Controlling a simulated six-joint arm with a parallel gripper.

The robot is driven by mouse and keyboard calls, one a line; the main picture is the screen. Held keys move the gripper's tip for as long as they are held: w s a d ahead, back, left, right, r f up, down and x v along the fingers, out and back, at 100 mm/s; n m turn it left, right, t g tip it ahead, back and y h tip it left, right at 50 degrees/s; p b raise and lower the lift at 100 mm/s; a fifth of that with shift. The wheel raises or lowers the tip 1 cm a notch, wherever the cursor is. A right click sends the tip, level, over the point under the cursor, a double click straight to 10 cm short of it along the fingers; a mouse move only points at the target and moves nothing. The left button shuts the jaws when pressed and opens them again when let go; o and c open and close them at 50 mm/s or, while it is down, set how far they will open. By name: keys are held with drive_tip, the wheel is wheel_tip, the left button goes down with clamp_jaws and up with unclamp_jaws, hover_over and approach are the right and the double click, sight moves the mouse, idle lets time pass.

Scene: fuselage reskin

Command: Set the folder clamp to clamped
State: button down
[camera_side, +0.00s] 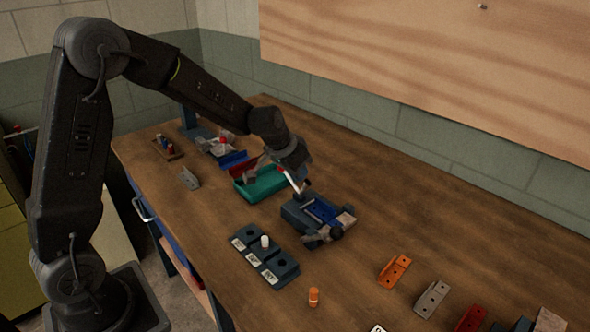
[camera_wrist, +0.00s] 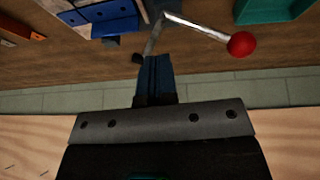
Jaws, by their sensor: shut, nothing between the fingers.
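The folder (camera_side: 294,212) is a dark blue-grey fixture on the bench with a bright blue piece (camera_side: 322,211) in it, which also shows at the top left of the wrist view (camera_wrist: 98,20). Its clamp lever (camera_side: 292,181) is a pale metal rod slanting up and left from the folder. In the wrist view the lever (camera_wrist: 197,25) points right, away from the blue piece, and ends in a red knob (camera_wrist: 242,44). My gripper (camera_wrist: 154,60) is shut and empty, close beside the lever's pivot end; I cannot tell whether it touches. In the side view my wrist partly hides this area.
A labelled block (camera_side: 280,272) with holes and a white peg stands in front. An orange cylinder (camera_side: 314,297) and an orange bracket (camera_side: 394,270) are nearer.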

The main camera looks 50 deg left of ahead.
drive_tip(key=shift+d+f+m+y, duration=0.15)
drive_tip(key=shift+d+m+y, duration=0.1)
drive_tip(key=shift+d+y, duration=0.45)
drive_tip(key=shift+d+f+m+y, duration=0.15)
drive_tip(key=shift+d+m+y, duration=0.1)
drive_tip(key=shift+d+y, duration=0.45)
drive_tip(key=d+f+y, duration=0.1)
drive_tip(key=y, duration=0.1)
drive_tip(key=d+m+y, duration=0.1)
drive_tip(key=y, duration=0.1)
drive_tip(key=shift+d+f, duration=0.15)
drive_tip(key=shift+f, duration=0.2)
drive_tip(key=shift+d+f+m+t+y, duration=0.15)
drive_tip(key=shift+d+f+y, duration=0.15)
drive_tip(key=shift+y, duration=0.3)
drive_tip(key=shift+d+f+m+t+y, duration=0.2)
drive_tip(key=shift+f+y, duration=0.1)
drive_tip(key=shift+y, duration=0.3)
drive_tip(key=shift+d+f, duration=0.35)
drive_tip(key=shift+f, duration=0.45)
